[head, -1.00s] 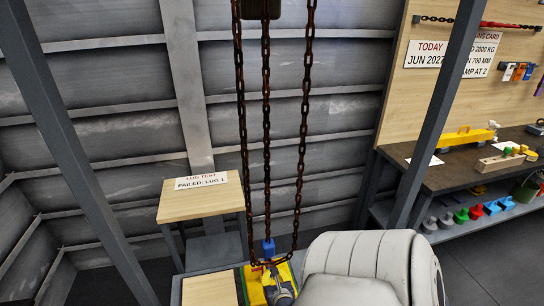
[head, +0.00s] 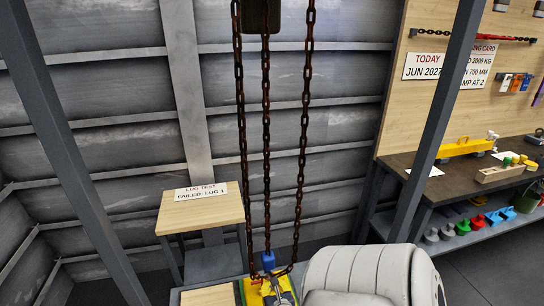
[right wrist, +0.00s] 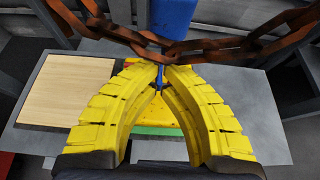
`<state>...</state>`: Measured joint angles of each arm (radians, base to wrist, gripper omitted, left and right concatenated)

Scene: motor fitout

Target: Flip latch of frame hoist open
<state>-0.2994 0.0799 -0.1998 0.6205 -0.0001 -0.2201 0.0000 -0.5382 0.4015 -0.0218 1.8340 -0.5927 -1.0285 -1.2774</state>
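The frame hoist's rusty chains (head: 266,130) hang down the middle of the head view. They end at a small blue hook block (head: 268,261) low in that view. In the right wrist view the blue block (right wrist: 172,18) hangs at the top, with a rusty chain (right wrist: 205,47) crossing in front of it. My right gripper (right wrist: 161,68) has its yellow fingers brought together at the tips just below the block. A thin blue piece (right wrist: 158,80) shows between the fingers. I cannot tell whether it is pinched or which part is the latch. My left gripper is not in view.
A yellow part with a green edge (right wrist: 158,130) lies below the fingers. A wooden stand (head: 202,210) with a "LUG TEST" card is at left. A dark workbench (head: 450,180) at right holds a yellow bar (head: 465,148) and blocks. Grey posts flank the chains.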

